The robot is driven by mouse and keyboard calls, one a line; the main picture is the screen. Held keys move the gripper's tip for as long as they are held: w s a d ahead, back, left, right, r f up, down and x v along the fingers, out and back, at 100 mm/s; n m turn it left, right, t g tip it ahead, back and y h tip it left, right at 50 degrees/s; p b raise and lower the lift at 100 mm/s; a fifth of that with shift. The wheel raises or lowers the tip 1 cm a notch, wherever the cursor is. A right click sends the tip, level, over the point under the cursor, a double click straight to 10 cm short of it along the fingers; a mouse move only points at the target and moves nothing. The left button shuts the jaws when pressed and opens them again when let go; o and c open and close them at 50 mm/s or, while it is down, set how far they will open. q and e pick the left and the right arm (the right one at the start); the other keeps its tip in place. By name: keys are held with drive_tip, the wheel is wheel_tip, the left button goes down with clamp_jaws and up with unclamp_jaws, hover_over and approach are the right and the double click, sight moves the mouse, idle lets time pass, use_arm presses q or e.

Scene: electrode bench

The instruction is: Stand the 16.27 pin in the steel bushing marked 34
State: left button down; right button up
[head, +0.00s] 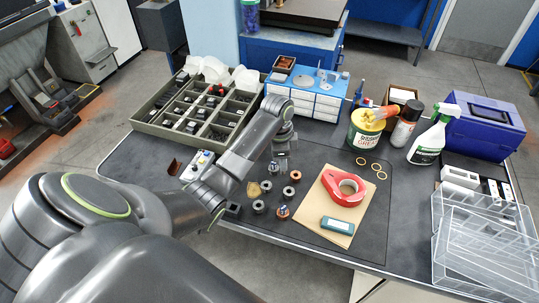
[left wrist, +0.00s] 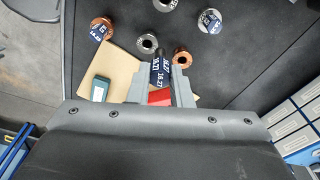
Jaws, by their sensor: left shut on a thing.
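My left gripper (head: 281,158) is low over the middle of the bench. In the left wrist view the gripper (left wrist: 160,88) is shut on a dark pin (left wrist: 159,68) with a blue label reading 16.27. Around it stand steel bushings: a plain one (left wrist: 148,43), one at the top edge (left wrist: 165,5), and one with a blue label showing at it (left wrist: 209,20). A copper-coloured bushing (left wrist: 182,58) is close beside the pin. Another copper one (left wrist: 101,28) has a blue label. The mark 34 is not legible on any bushing. My right gripper is out of view.
A red tape dispenser (head: 343,187) and a teal device (head: 337,226) lie on brown paper (head: 322,208) right of the bushings. A compartment tray (head: 170,132) is at the back left. A yellow tub (head: 364,133) and clear boxes (head: 480,245) are at the right.

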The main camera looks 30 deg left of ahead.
use_arm(q)
drive_tip(key=s+a+f+m+b, duration=0.2)
drive_tip(key=a+f+m+b, duration=0.1)
drive_tip(key=b, duration=0.4)
wheel_tip(320, 180, down, 3)
drive_tip(key=shift+s+a+r+m, duration=0.15)
drive_tip(key=shift+s+a+m, duration=0.25)
drive_tip(key=shift+a, duration=0.35)
drive_tip(key=shift+p, duration=0.35)
drive_tip(key=shift+p, duration=0.55)
idle(1.0)
drive_tip(key=shift+f+b, duration=0.65)
drive_tip(key=shift+f, duration=1.15)
drive_tip(key=c, duration=1.2)
unclamp_jaws()
drive_tip(key=shift+c, duration=0.2)
